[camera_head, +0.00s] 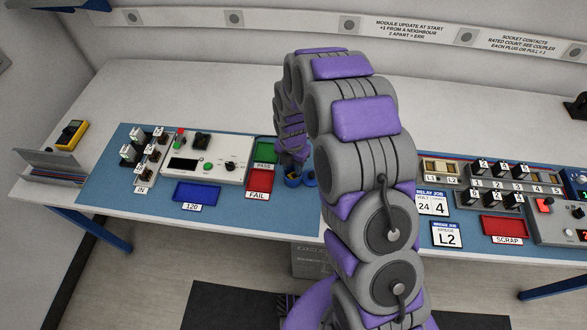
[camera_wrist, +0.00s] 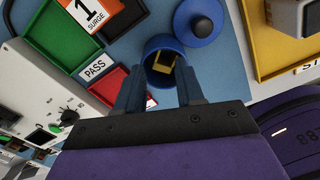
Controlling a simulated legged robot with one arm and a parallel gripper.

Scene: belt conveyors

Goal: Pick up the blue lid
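The lid is ahead of the right finger and not between the fingers.
A green PASS tray (camera_head: 266,150) and red FAIL tray (camera_head: 258,183) lie left of the cup. A blue tray (camera_head: 197,193) and a white test panel (camera_head: 180,162) are further left. In the wrist view a yellow tray (camera_wrist: 263,65) is to the right of the lid.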

